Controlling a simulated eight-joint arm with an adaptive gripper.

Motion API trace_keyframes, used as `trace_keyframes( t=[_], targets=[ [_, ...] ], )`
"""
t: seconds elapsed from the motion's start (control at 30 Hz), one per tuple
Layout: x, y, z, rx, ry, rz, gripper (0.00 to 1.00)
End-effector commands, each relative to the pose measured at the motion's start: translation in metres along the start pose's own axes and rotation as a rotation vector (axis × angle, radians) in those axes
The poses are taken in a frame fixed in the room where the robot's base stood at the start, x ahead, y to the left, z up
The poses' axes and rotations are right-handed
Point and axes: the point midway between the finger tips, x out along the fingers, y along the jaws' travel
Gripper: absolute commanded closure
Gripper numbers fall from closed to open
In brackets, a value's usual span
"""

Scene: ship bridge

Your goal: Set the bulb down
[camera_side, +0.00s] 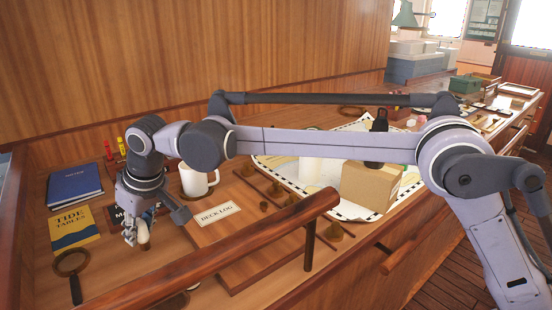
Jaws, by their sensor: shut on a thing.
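My gripper (137,236) points down at the left part of the wooden desk. It is shut on the bulb (143,235), a small pale rounded thing with a brownish lower end. The fingers hide part of the bulb. The bulb is low over the desk top; I cannot tell whether it touches the wood.
A magnifying glass (72,265), a Tide Tables book (74,228) and a blue book (75,185) lie to the left. A white mug (194,181) stands behind, and a Deck Log board (220,213) lies to the right. A wooden rail (215,257) runs along the front.

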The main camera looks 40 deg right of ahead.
Motion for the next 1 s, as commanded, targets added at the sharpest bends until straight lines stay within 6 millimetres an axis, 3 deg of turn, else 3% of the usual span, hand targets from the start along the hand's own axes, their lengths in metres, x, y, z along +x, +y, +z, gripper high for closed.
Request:
trace_keyframes(
  t=[0.1,0.23,0.6,1.0],
  targets=[
    [0.013,-0.018,-0.002,-0.001,0.0,-0.001,0.92],
    [0.019,-0.026,-0.002,0.001,0.0,0.0,0.92],
    [0.055,-0.028,0.012,0.001,0.0,0.0,0.92],
    [0.059,-0.027,0.014,0.001,0.0,0.0,0.92]
  ],
)
